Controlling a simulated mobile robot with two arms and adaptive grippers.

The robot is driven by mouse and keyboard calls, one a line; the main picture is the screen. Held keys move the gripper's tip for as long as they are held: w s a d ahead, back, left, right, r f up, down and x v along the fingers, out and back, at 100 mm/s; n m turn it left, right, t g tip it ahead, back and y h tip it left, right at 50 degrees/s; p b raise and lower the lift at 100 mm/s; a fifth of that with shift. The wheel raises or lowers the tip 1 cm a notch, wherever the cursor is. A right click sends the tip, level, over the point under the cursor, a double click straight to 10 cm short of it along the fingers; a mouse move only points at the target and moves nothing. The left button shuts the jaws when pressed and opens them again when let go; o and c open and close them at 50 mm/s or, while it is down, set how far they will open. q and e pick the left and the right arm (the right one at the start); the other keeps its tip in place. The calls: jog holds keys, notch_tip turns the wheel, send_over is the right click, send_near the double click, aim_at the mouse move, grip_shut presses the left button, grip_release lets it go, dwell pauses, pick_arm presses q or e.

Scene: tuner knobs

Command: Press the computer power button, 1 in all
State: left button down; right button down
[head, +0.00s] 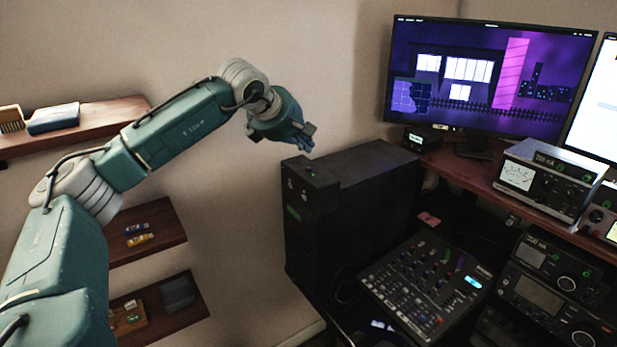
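The black computer tower (352,200) stands upright against the wall, right of the picture's middle. Its front and top edge carry small green marks. The power button cannot be told apart clearly at this size; a small green-lit spot (309,171) shows on the top near the front. My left gripper (304,137) is above and slightly behind the tower's top front corner, apart from it. Its fingers are small and partly turned away, so its opening cannot be told. Nothing is seen held in it. My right gripper is not in view.
A mixing console (425,285) sits right of the tower. A desk (465,175) bears a monitor (487,75) and a radio-like unit (548,180). Wall shelves (95,115) with small items are at left, behind my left arm.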

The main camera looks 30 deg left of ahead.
pick_arm(q)
jog(key=shift+f+b, duration=0.7)
jog(key=shift+f, duration=0.7)
jog(key=shift+f+b, duration=0.35)
jog(key=shift+f, duration=0.05)
jog(key=shift+f, duration=0.3)
dwell(0.7)
dwell(0.4)
jog(key=shift+r+p, duration=0.35)
jog(key=shift+r, duration=0.4)
notch_tip(320, 180, up, 5)
jog(key=p, duration=0.4)
